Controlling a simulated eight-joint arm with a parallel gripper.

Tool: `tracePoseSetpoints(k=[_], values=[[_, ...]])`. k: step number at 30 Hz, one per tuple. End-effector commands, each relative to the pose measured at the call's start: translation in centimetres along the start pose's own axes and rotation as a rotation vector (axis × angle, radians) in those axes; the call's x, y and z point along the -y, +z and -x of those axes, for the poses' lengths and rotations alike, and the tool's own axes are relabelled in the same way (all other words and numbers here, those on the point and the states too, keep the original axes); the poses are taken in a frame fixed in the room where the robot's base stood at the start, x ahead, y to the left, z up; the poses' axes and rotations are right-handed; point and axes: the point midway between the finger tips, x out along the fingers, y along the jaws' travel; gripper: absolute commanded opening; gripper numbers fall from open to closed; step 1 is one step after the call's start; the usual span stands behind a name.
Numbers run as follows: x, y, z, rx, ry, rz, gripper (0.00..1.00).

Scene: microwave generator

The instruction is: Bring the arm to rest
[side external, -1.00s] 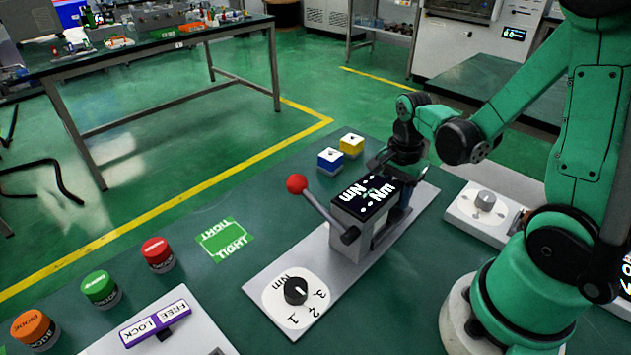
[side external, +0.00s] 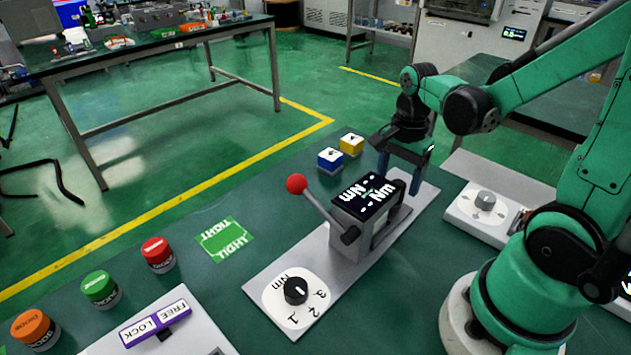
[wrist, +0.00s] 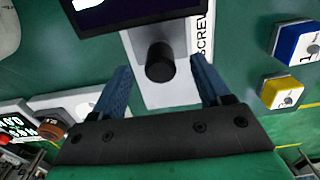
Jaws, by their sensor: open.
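My arm is green with a dark wrist. In the side view my gripper (side external: 403,168) points down just above and behind the far end of the torque device (side external: 368,197), which has a black display and a red-ball lever (side external: 297,184). In the wrist view the blue fingers of my gripper (wrist: 163,72) are spread wide apart with nothing held. A dark round knob (wrist: 160,62) on the device's pale base plate shows in the gap between them, apart from both fingers.
A blue block (side external: 330,159) and a yellow block (side external: 351,144) sit left of my gripper. A grey-knob panel (side external: 484,203) lies to the right. Orange, green and red (side external: 158,254) cylinders, a green TIGHT label (side external: 225,239) and a FREE/LOCK panel (side external: 160,322) are nearer the camera.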

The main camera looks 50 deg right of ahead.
Motion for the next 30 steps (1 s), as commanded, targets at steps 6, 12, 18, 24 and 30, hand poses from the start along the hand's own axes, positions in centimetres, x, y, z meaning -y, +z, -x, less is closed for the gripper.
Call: tracePoseSetpoints(k=[6,12,18,24,30], values=[[0.0,0.1,1.4,0.001,0.000,0.000,0.70],[-0.1,0.1,1.5,0.001,0.000,0.000,0.70],[0.0,0.2,1.6,-0.004,-0.010,0.027,0.70],[1.2,2.4,3.3,-0.084,-0.139,0.402,0.70],[2.5,6.1,5.7,-0.258,-0.325,0.976,0.70]])
